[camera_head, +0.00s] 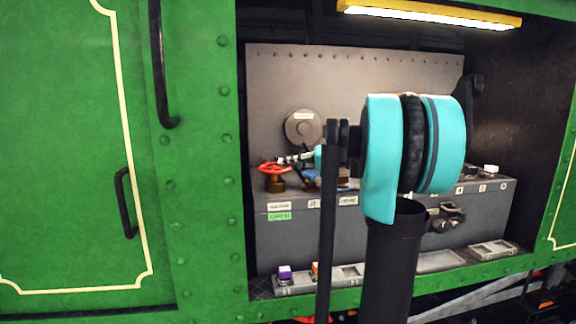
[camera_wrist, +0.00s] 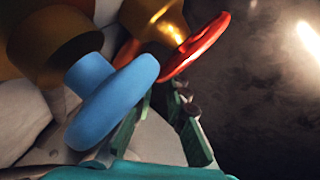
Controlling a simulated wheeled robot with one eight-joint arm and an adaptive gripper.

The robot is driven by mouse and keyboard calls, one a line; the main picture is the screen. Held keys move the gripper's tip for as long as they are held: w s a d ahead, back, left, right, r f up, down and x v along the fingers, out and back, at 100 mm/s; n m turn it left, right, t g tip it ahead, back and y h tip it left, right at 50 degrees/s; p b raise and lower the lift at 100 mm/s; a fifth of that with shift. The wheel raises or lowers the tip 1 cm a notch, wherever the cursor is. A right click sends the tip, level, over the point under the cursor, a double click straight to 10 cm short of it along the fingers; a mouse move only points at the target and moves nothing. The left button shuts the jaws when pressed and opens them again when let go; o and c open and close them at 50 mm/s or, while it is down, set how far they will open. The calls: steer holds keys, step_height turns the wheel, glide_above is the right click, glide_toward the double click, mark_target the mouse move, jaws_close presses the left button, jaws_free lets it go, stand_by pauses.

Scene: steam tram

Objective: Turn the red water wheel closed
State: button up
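The red water wheel (camera_head: 274,167) sits on a brass valve (camera_head: 275,184) at the left end of the grey bench. In the wrist view the red wheel (camera_wrist: 203,46) is at the top centre, tilted, on its brass stem. My gripper (camera_head: 286,161) is at the right side of the red wheel. In the wrist view my gripper (camera_wrist: 164,92) shows two fingers with a gap between the tips, just below the wheel's rim. I cannot tell whether they touch it. A label (camera_head: 279,206) below the valve reads WATER, above a green OPEN sign (camera_head: 279,216).
A blue wheel (camera_wrist: 112,100) is close by my left finger in the wrist view. A round plate (camera_head: 303,128) is on the back panel. Shallow trays (camera_head: 493,250) and a purple block (camera_head: 285,272) are along the bench's foot. A lamp (camera_head: 430,13) hangs above.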

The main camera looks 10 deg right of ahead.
jaws_close()
steer(key=shift+s, duration=0.15)
steer(key=m+t+h, duration=0.1)
steer(key=s+m+t+h, duration=0.1)
steer(key=m+t, duration=0.1)
steer(key=s+m+t+h, duration=0.1)
steer(key=shift+d+t+h, duration=0.25)
steer(key=shift+t+h, duration=0.05)
steer(key=shift+h, duration=0.1)
steer(key=shift+s+m+t+h, duration=0.3)
steer(key=shift+m+t+h, duration=0.2)
steer(key=shift+m+h, duration=0.45)
steer(key=shift+s+m+t+h, duration=0.35)
steer(key=shift+m+t+h, duration=0.15)
steer(key=shift+m+h, duration=0.45)
steer(key=shift+s+m+t+h, duration=0.3)
steer(key=shift+m+t+h, duration=0.2)
steer(key=shift+m+h, duration=0.45)
steer(key=shift+h, duration=0.25)
steer(key=shift+o, duration=1.2)
jaws_free()
